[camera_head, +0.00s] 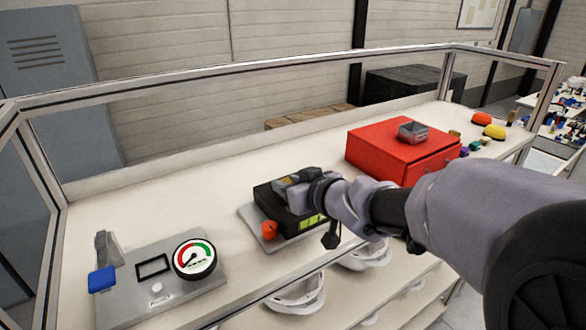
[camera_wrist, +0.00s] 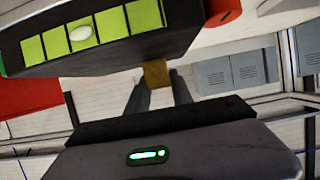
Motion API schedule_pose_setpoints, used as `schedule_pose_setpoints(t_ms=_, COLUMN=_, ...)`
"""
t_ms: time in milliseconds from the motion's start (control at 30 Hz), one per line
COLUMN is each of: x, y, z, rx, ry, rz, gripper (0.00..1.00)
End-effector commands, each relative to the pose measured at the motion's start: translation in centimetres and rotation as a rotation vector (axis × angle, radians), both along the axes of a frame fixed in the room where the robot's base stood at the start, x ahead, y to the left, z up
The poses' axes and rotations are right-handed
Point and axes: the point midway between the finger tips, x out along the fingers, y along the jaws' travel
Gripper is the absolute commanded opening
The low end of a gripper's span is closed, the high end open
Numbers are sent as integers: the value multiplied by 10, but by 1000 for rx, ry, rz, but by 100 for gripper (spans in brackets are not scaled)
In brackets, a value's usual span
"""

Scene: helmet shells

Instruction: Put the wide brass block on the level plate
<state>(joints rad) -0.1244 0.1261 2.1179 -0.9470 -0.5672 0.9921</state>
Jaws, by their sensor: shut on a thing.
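My gripper (camera_wrist: 160,80) is shut on a small brass block (camera_wrist: 156,73), which shows between the two fingertips in the wrist view. In the head view my gripper (camera_head: 292,183) is at the top of a black level unit (camera_head: 270,195), and the block is not clearly seen there. The unit has a green strip on its front; in the wrist view the strip (camera_wrist: 57,41) is several yellow-green squares with a pale oval bubble near the middle. Whether the block touches the level plate I cannot tell.
An orange-red knob (camera_head: 269,230) is beside the level unit. A red drawer box (camera_head: 385,150) with a grey tray (camera_head: 413,131) stands to the right. A panel with a round gauge (camera_head: 195,258) and a blue-handled lever (camera_head: 102,279) is at the left. White helmet shells (camera_head: 300,294) lie below.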

Motion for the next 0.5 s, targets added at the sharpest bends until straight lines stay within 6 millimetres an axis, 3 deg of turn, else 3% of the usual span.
schedule_pose_setpoints(t_ms=400, x=0, y=0, z=-6, rx=1, ry=-2, rz=0, gripper=0)
schedule_pose_setpoints(t_ms=433, x=0, y=-1, z=-6, rx=1, ry=-1, rz=0, gripper=31)
schedule_pose_setpoints(t_ms=500, x=0, y=-1, z=-6, rx=1, ry=-1, rz=0, gripper=45)
